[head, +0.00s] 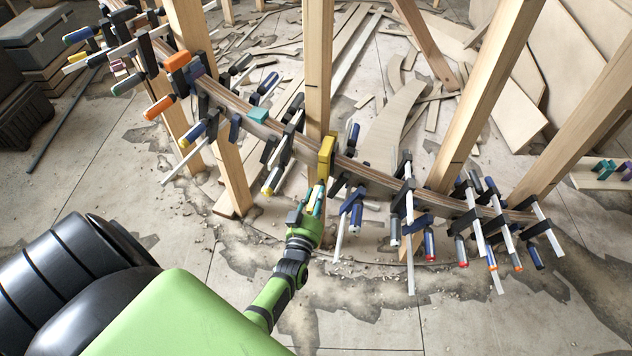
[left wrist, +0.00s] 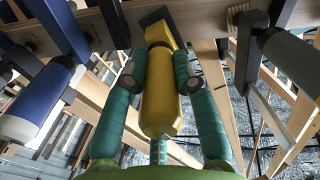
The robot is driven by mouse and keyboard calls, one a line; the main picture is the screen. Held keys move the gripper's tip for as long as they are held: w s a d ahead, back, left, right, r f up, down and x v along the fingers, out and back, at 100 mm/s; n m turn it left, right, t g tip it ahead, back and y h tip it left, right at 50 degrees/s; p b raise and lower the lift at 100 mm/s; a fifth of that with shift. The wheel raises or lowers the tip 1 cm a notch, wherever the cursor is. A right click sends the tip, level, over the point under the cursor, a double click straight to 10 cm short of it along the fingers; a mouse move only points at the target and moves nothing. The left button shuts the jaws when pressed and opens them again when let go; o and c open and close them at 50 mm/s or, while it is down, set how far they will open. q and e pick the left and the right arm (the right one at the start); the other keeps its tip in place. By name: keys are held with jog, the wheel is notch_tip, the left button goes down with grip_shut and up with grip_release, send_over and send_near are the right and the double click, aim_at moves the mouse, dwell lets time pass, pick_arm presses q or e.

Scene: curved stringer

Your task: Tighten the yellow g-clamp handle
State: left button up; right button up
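The yellow g-clamp (head: 327,147) sits on the curved wooden stringer, near the middle of the head view. My left gripper (head: 317,200) is just below the clamp. In the left wrist view its two teal fingers (left wrist: 160,70) lie on both sides of the handle and appear closed against it. In the head view the fingers mostly hide the handle. My right gripper is in neither view.
A blue-handled clamp (left wrist: 38,100) hangs close on the left and a dark-handled one (left wrist: 288,62) on the right. Several more clamps line the stringer (head: 375,174) both ways. Upright wooden posts (head: 318,60) stand behind it. The floor (head: 375,335) in front is open.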

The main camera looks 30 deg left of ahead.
pick_arm(q)
jog(key=o, duration=0.4)
jog(key=shift+s, duration=0.1)
jog(key=v, duration=1.2)
jog(key=p+v, duration=0.1)
jog(key=v, duration=0.2)
jog(key=shift+s+d, duration=0.1)
jog(key=shift+s, duration=0.1)
jog(key=shift+f, duration=0.1)
